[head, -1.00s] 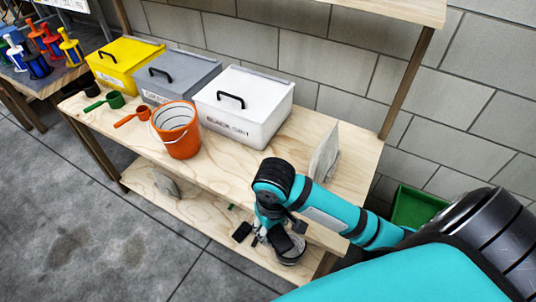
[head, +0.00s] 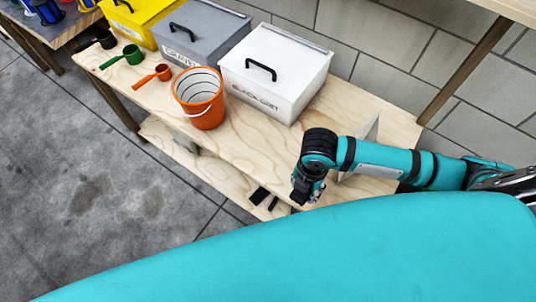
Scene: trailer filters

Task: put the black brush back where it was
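My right arm comes in from the right, and its gripper (head: 306,190) points down at the front edge of the wooden bench (head: 235,155). A small black piece (head: 259,195) shows at the lower shelf, left of the gripper. It may be the black brush or part of it, but it is too small to tell. My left gripper is not in view.
A yellow bin (head: 130,20), a grey bin (head: 200,40) and a white bin (head: 280,75) line the bench's back. An orange bucket (head: 200,100) and several scoops stand before them. A thin upright panel (head: 366,135) is behind my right arm. Bare wood lies right of the bucket.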

